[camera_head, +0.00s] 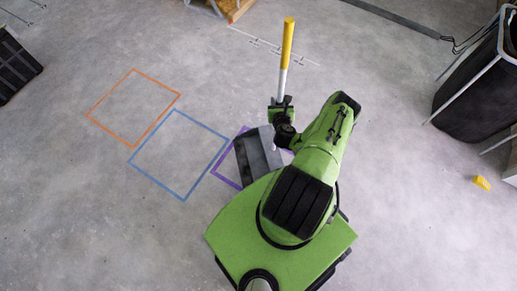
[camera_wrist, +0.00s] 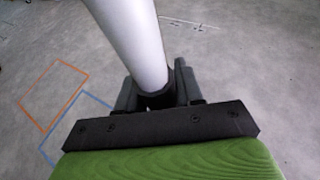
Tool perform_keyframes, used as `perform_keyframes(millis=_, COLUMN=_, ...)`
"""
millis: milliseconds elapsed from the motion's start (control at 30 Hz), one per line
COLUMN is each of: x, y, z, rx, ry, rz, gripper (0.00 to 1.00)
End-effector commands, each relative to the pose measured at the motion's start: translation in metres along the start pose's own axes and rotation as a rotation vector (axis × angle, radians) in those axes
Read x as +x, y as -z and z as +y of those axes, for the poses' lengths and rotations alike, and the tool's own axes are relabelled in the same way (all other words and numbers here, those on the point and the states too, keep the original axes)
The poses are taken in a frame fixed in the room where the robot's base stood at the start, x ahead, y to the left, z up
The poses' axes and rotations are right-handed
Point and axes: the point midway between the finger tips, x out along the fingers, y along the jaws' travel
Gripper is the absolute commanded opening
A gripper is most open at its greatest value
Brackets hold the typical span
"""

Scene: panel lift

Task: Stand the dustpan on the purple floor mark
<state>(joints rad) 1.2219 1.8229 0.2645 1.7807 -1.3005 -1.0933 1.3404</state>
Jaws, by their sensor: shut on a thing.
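The dustpan has a grey pan (camera_head: 257,156), a white pole (camera_head: 282,82) and a yellow grip (camera_head: 288,42) at the top. My gripper (camera_head: 282,103) is shut on the pole, which stands about upright. In the wrist view the jaws (camera_wrist: 158,92) close around the thick pale pole (camera_wrist: 130,40). The pan overlaps the purple floor mark (camera_head: 225,181) in the head view. I cannot tell whether the pan touches the floor.
A blue floor mark (camera_head: 155,179) lies just left of the purple one, and an orange mark (camera_head: 109,96) lies farther left. A black bin (camera_head: 470,85) stands at the right, with a small yellow object (camera_head: 481,183) below it. A dark crate (camera_head: 14,68) is at far left.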

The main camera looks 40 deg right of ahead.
Motion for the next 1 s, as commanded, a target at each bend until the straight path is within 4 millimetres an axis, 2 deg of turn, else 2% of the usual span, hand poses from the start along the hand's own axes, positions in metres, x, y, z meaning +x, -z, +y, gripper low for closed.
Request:
perform_keyframes(millis=200, x=0.018, y=0.042, z=0.000, rx=0.001, ry=-0.001, rz=-0.003, gripper=0.00)
perform_keyframes(millis=433, x=0.029, y=0.067, z=0.000, rx=0.002, ry=0.000, rz=-0.003, gripper=0.00)
perform_keyframes(millis=600, x=0.039, y=0.092, z=0.000, rx=0.001, ry=-0.001, rz=-0.003, gripper=0.00)
perform_keyframes(millis=933, x=0.040, y=0.093, z=0.000, rx=0.002, ry=-0.001, rz=-0.003, gripper=0.00)
perform_keyframes(millis=967, x=0.039, y=0.095, z=0.000, rx=-0.001, ry=-0.001, rz=-0.001, gripper=0.37)
perform_keyframes(millis=1000, x=0.039, y=0.094, z=0.000, rx=-0.002, ry=-0.001, rz=0.000, gripper=0.44)
